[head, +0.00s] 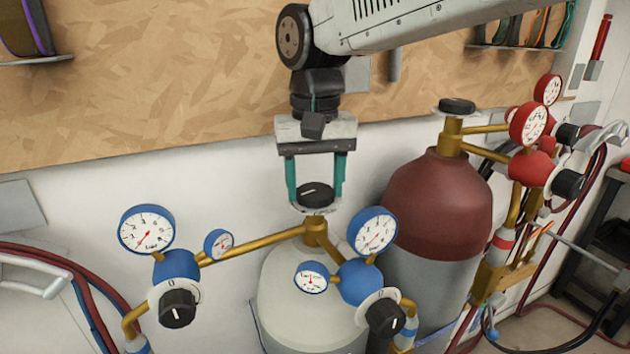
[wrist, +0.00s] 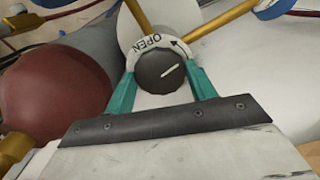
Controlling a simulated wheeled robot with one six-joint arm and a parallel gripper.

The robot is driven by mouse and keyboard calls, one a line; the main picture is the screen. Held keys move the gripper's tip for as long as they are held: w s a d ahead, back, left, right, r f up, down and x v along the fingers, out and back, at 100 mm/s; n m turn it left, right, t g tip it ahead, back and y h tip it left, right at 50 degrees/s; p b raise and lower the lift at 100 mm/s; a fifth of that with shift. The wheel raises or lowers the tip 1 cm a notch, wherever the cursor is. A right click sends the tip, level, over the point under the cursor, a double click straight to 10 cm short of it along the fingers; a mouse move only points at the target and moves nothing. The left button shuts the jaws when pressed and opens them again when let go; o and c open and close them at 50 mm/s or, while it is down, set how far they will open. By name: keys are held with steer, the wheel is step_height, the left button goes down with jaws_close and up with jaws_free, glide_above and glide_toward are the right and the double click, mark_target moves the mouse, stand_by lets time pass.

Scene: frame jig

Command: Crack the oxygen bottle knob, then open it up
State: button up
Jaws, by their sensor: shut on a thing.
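The oxygen bottle (head: 295,285) is the light grey cylinder with a brass valve stem on top. Its black knob (head: 316,194) sits on the stem, above a pale ring. In the wrist view the knob (wrist: 160,72) shows a white line on its face, and the ring (wrist: 181,43) around it reads OPEN with an arrow. My gripper (head: 316,190) points down over the bottle, with its teal fingers on either side of the knob. It is shut on the knob. The wrist view also shows the fingers (wrist: 163,88) against the knob's sides.
Blue regulators with gauges (head: 146,229) (head: 373,231) flank the valve on brass pipes. A dark red bottle (head: 438,205) with its own black knob (head: 457,106) stands close at right, with red regulators (head: 531,167) beyond. Red and blue hoses hang at both sides.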

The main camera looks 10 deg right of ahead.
steer(key=n, duration=0.4)
steer(key=shift+n, duration=0.3)
steer(key=n, duration=0.3)
steer(key=shift+n, duration=0.3)
steer(key=n, duration=0.3)
steer(key=shift+n, duration=2.1)
steer(key=o, duration=1)
